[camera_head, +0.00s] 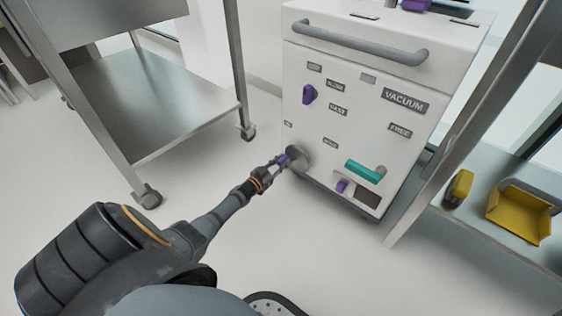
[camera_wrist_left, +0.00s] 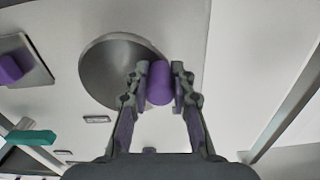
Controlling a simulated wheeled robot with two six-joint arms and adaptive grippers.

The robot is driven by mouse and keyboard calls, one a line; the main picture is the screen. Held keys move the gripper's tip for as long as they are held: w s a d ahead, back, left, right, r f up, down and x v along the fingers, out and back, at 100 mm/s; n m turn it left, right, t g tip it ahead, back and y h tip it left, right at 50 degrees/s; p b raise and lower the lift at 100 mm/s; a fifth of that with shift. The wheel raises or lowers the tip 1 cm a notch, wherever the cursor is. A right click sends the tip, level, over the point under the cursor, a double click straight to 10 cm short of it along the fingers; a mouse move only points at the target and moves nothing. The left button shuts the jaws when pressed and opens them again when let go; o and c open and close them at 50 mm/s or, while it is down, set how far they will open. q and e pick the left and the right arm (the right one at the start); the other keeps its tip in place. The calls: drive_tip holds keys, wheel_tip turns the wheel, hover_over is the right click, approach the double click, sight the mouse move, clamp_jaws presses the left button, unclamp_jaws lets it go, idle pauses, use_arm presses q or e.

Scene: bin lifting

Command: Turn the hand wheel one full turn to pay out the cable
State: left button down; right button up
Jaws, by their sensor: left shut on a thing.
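The hand wheel (camera_head: 298,157) is a grey disc low on the front of a white cabinet (camera_head: 345,100). In the left wrist view the wheel (camera_wrist_left: 98,72) shows as a dark round disc with a purple knob (camera_wrist_left: 159,84) at its edge. My left gripper (camera_head: 279,163) is at the wheel, and in the wrist view its two fingers (camera_wrist_left: 159,86) close on both sides of the purple knob. The knob is partly hidden by the fingers in the head view. No cable can be made out. My right gripper is not in view.
The cabinet also carries a purple knob (camera_head: 308,94), a teal handle (camera_head: 365,172) and a grey bar (camera_head: 360,46). A steel cart (camera_head: 150,95) stands at left. A shelf at right holds a yellow bin (camera_head: 519,214). The floor before the cabinet is clear.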

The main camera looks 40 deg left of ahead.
use_arm(q)
drive_tip(key=shift+f, duration=0.1)
idle(0.4)
drive_tip(key=c, duration=1.1)
unclamp_jaws()
drive_tip(key=shift+c, duration=0.2)
drive_tip(key=s, duration=1.2)
drive_tip(key=shift+a, duration=0.45)
